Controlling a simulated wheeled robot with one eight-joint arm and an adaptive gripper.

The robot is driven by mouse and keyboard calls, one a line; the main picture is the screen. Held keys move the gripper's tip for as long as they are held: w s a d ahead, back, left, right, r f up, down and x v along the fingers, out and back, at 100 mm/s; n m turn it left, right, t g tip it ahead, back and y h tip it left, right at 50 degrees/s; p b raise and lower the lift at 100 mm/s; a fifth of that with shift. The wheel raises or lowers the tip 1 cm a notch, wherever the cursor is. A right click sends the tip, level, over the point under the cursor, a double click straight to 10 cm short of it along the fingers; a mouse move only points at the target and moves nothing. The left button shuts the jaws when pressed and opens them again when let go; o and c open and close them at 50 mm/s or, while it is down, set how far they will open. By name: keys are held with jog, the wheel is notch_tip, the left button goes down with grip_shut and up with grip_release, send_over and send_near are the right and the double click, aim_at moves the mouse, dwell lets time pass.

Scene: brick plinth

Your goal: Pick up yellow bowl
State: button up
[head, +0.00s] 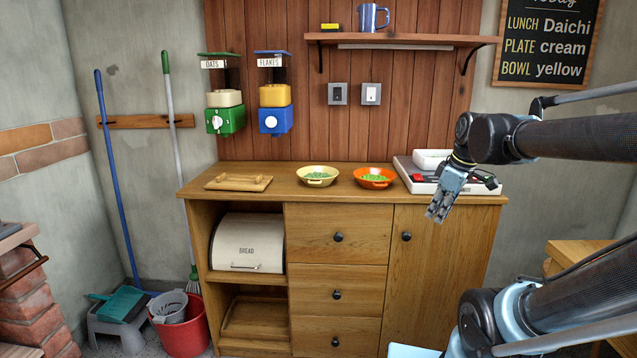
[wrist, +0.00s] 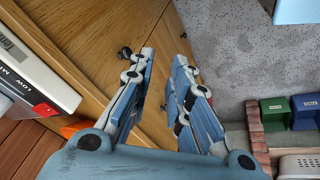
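The yellow bowl (head: 318,184) stands upright on the wooden cabinet top, left of an orange bowl (head: 375,185). Green contents show inside both bowls. My gripper (head: 438,207) hangs in front of the cabinet's right part, to the right of both bowls and apart from them. In the wrist view my gripper (wrist: 165,60) has its two fingers spread with nothing between them. The yellow bowl does not show in the wrist view; a bit of orange (wrist: 76,129) shows at the lower left.
A white tray-like unit (head: 488,184) sits on the cabinet's right end, close behind my gripper. A wooden board (head: 238,183) lies at the left end. Two dispensers (head: 225,118) (head: 274,118) and a shelf (head: 400,39) are on the wall above. The space in front of the drawers is clear.

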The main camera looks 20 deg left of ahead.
jog(key=w+a+r+n+y, duration=0.1)
jog(key=w+a+r+n, duration=0.35)
jog(key=a, duration=0.25)
jog(key=w+a+r+n+y, duration=0.1)
jog(key=w+a+r+n, duration=0.3)
jog(key=a+n, duration=0.15)
jog(key=n+y, duration=0.2)
jog(key=n, duration=0.6)
send_near(327, 184)
jog(key=shift+w+a+f, duration=0.5)
jog(key=shift+w+f, duration=0.35)
jog(key=shift+f, duration=0.05)
jog(key=shift+x, duration=2.6)
jog(key=shift+a+r, duration=0.1)
grip_shut()
